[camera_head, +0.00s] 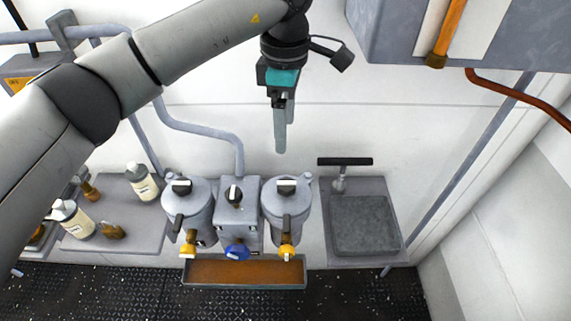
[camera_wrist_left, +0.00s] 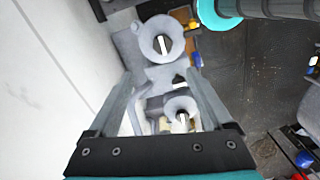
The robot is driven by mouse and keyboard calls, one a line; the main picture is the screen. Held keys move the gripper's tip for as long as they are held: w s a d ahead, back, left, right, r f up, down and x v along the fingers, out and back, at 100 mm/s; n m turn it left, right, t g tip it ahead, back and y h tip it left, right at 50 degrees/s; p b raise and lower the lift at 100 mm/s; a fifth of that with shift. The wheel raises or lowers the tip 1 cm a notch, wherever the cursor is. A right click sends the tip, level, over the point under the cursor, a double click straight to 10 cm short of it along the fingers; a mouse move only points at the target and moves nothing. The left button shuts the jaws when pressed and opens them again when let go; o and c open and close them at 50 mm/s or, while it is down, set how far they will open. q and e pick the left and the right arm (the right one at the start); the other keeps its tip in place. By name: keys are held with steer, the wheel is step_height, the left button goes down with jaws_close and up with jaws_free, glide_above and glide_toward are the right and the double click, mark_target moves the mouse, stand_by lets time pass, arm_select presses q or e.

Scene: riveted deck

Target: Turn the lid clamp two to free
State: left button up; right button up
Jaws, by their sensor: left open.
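Two grey canisters stand side by side with a grey box (camera_head: 236,222) between them. The left canister (camera_head: 198,212) and the right canister (camera_head: 298,208) each have a lid with a black-and-white knob on top, the left knob (camera_head: 181,187) and the right knob (camera_head: 287,186). The box has a similar knob (camera_head: 234,194). I cannot tell which is lid clamp two. My left gripper (camera_head: 281,148) points down above the right canister, open and empty, apart from the knobs. In the wrist view a round lid with a knob (camera_wrist_left: 163,44) lies beyond the open fingertips (camera_wrist_left: 157,80). My right gripper is out of view.
Yellow and blue valve handles (camera_head: 237,250) face front above a brown trough (camera_head: 240,271). Bottles (camera_head: 142,182) stand on the left bench. A grey cabinet (camera_head: 400,40) hangs upper right.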

arm_select(q)
steer(key=p, duration=0.1)
glide_above(286, 183)
step_height(286, 183, down, 6)
steer(key=shift+r, duration=0.1)
step_height(286, 183, down, 8)
steer(key=shift+r+p, duration=0.1)
steer(key=shift+p, duration=0.35)
steer(key=shift+f, duration=0.65)
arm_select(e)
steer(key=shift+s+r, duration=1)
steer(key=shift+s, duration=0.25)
arm_select(q)
steer(key=shift+c, duration=0.3)
jaws_close()
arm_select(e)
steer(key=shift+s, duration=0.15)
